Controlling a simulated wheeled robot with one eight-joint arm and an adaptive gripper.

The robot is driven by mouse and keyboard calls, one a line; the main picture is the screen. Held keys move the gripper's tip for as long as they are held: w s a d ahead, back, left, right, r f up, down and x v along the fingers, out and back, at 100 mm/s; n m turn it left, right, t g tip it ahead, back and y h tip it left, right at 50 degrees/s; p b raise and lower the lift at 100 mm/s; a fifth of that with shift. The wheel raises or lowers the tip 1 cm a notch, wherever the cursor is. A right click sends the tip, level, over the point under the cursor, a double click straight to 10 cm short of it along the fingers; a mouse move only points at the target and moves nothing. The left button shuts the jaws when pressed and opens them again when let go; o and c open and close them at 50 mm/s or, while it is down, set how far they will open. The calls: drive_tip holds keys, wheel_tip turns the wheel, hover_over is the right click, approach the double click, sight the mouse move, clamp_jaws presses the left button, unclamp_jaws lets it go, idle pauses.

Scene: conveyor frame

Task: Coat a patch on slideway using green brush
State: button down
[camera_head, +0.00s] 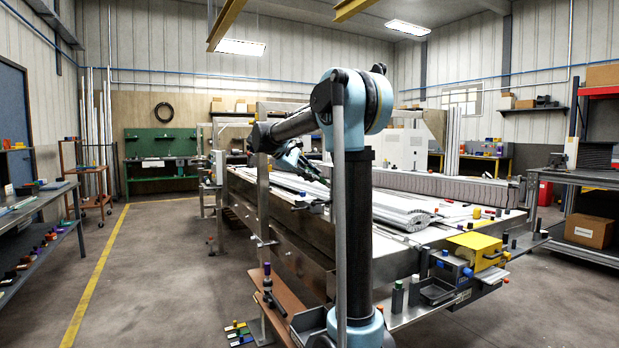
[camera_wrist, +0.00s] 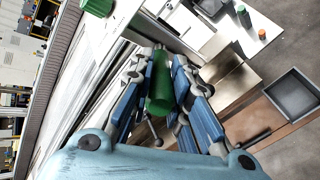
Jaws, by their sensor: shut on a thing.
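In the wrist view, my gripper (camera_wrist: 168,72) has its blue-padded fingers on both sides of a green cylinder (camera_wrist: 159,92), which looks like the green brush's handle. It is shut on this. The bristle end cannot be made out. In the head view, my gripper (camera_head: 312,176) is over the near-left side of the long conveyor frame (camera_head: 283,237); the brush is too small to tell there. Long pale metal strips (camera_head: 285,183) run along the frame top. I cannot tell which surface is the slideway, nor see any coated patch.
A rolled slatted sheet (camera_head: 405,212) lies on the frame. A yellow-and-blue box (camera_head: 472,252) and small bottles (camera_head: 397,298) stand at the near end. A brown shelf (camera_head: 287,300) juts out low on the left side. The floor (camera_head: 165,270) left of the frame is mostly clear.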

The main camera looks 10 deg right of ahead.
drive_tip(key=shift+w+a+r, duration=0.1)
drive_tip(key=shift+w+r, duration=0.15)
drive_tip(key=shift+r, duration=0.5)
drive_tip(key=shift+w+a+r, duration=0.1)
drive_tip(key=shift+w+r, duration=0.15)
drive_tip(key=shift+r, duration=0.5)
drive_tip(key=shift+w+r, duration=0.25)
drive_tip(key=shift+r, duration=0.5)
idle(1.6)
drive_tip(key=s+a, duration=0.2)
drive_tip(key=a, duration=0.3)
drive_tip(key=shift+a, duration=0.4)
idle(0.5)
drive_tip(key=a, duration=0.2)
drive_tip(key=shift+s+a, duration=0.4)
